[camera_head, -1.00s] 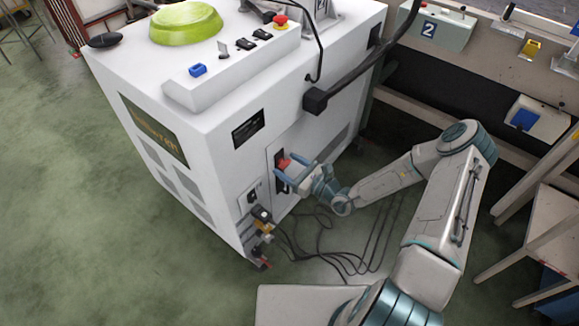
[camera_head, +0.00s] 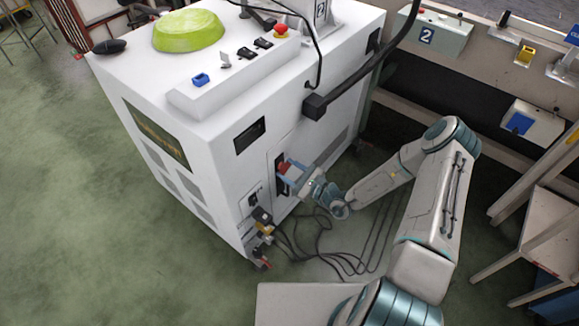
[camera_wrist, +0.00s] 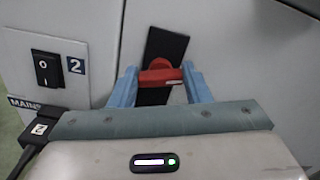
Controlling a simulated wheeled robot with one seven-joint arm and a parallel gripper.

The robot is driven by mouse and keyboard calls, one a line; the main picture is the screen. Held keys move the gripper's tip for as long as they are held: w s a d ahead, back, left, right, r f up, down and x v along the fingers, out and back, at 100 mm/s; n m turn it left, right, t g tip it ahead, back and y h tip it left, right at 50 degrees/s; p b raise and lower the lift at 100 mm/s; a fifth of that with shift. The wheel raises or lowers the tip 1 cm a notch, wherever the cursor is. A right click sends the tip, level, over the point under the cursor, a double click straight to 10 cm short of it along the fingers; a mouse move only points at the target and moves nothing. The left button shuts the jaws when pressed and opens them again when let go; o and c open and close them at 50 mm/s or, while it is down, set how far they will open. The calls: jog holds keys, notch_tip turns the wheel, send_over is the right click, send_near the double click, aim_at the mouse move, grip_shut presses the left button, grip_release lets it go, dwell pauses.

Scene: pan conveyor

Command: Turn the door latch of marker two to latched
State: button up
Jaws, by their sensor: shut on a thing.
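The red door latch (camera_wrist: 161,76) sits on a tall black plate (camera_wrist: 166,45) on the white cabinet's side. In the wrist view its bar lies roughly level, across the slightly tilted plate. My gripper (camera_wrist: 160,72) has one blue finger at each end of the bar and is shut on it. In the head view the red latch (camera_head: 283,168) is partly hidden by my gripper (camera_head: 286,170).
The white cabinet (camera_head: 217,150) carries a green bowl (camera_head: 188,31) and a control strip on top. Black cables (camera_head: 325,235) lie on the floor below my gripper. A thick black cable leaves a box (camera_head: 316,106) above the latch. A wooden stool (camera_head: 535,225) stands at right.

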jog(key=n+p, duration=0.2)
jog(key=n, duration=0.1)
jog(key=shift+s+a+r+n, duration=0.1)
jog(key=shift+n, duration=0.3)
jog(key=n+p, duration=0.1)
jog(key=n, duration=0.2)
jog(key=shift+n, duration=0.3)
jog(key=n, duration=0.1)
jog(key=n+p, duration=0.1)
jog(key=n, duration=0.1)
jog(key=shift+f+n, duration=0.2)
jog(key=shift+n, duration=0.1)
jog(key=shift+f+n+p, duration=0.1)
jog(key=shift+n+p, duration=0.5)
jog(key=shift+n, duration=0.9)
jog(key=o, duration=1)
jog(key=shift+s, duration=0.1)
jog(key=p+v, duration=0.1)
jog(key=v, duration=1.2)
jog(key=shift+s+d, duration=0.2)
jog(key=shift+d, duration=0.1)
